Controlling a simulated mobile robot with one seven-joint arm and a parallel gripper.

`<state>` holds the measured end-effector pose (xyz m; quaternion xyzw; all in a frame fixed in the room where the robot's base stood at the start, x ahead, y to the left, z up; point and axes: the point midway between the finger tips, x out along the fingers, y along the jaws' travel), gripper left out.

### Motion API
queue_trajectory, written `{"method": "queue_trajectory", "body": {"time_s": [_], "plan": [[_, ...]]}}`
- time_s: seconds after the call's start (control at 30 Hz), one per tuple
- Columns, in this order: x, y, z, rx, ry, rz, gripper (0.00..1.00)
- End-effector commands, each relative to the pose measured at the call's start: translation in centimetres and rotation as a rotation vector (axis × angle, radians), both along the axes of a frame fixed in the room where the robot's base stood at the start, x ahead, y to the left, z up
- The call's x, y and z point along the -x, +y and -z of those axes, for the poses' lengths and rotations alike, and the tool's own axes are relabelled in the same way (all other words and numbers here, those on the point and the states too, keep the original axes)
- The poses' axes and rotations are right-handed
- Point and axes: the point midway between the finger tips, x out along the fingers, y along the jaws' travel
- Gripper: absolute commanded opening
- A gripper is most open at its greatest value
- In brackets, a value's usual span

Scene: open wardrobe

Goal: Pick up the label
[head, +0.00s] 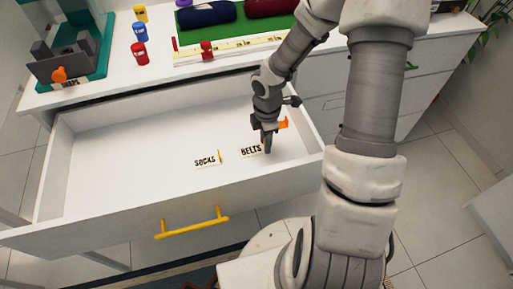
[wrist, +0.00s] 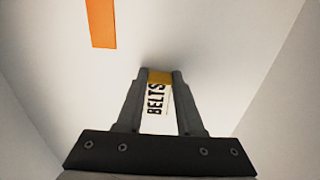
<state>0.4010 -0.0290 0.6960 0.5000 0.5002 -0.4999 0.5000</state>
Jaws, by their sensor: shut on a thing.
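The white label reading BELTS (head: 251,149) is inside the open white drawer (head: 120,150). It also shows between my fingers in the wrist view (wrist: 155,98), with a yellow tab (wrist: 160,76) at the fingertips. My gripper (head: 267,148) points down into the drawer and is shut on the BELTS label at this tab. I cannot tell whether the label touches the drawer floor. A second white label reading SOCKS (head: 205,162) lies to its left, with a yellow tab at its right end.
An orange piece (head: 283,123) shows beside my gripper, and an orange strip (wrist: 102,22) in the wrist view. The drawer walls surround my gripper; the left side is empty. A yellow handle (head: 192,222) is on its front.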

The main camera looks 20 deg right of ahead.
Motion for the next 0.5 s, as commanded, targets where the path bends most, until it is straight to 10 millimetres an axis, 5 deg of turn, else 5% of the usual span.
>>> {"method": "queue_trajectory", "body": {"time_s": [0.5], "plan": [[-0.03, -0.01, -0.84, 0.000, -0.001, 0.000, 0.00]]}}
